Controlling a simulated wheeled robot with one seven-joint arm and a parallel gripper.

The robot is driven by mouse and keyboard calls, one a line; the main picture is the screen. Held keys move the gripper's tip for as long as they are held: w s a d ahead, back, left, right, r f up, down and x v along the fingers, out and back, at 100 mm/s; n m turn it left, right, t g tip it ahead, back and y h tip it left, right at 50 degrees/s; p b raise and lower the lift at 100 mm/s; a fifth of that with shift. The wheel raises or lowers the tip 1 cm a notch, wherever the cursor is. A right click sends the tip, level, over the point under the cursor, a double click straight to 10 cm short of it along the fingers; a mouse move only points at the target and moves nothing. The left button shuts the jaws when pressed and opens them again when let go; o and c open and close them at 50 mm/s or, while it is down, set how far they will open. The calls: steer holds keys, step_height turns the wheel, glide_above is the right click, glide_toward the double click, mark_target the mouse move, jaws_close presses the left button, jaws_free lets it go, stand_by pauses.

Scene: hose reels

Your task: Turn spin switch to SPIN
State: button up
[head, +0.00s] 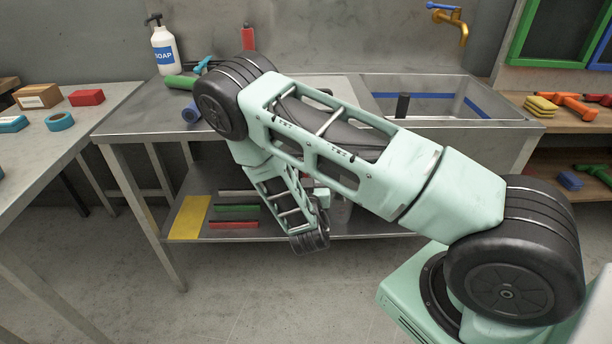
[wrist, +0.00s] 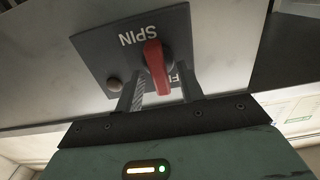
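The spin switch is a red lever (wrist: 157,68) on a dark panel (wrist: 97,50) in the wrist view. The word SPIN shows upside down above the lever in the picture. A second label, starting with F, is partly hidden by the lever and a finger. The lever's lower end lies toward that second label, away from SPIN. My gripper (wrist: 162,90) is open, one finger on each side of the lever's lower end, with gaps visible. In the head view I cannot make out the switch, and my gripper is not clearly visible behind my arm.
A small round knob (wrist: 114,85) sits on the panel near the left finger. In the head view, a metal sink bench (head: 330,88) stands ahead with a lower shelf (head: 285,226). A side table (head: 92,115) is at left, and wooden shelves (head: 560,122) are at right.

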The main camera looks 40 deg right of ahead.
steer(key=shift+w, duration=0.1)
jaws_close()
steer(key=shift+n, duration=0.3)
steer(key=n, duration=0.4)
steer(key=shift+w+a, duration=0.1)
steer(key=shift+a, duration=0.05)
steer(key=shift+w+a+f+n+b, duration=0.1)
steer(key=shift+f+n+b, duration=0.1)
steer(key=shift+n, duration=2)
steer(key=shift+s+a+f+n+b, duration=0.1)
steer(key=shift+f+n+b, duration=0.1)
steer(key=shift+n, duration=2)
steer(key=shift+w+a+f+n+b, duration=0.1)
steer(key=shift+n+b, duration=0.1)
steer(key=shift+n, duration=2)
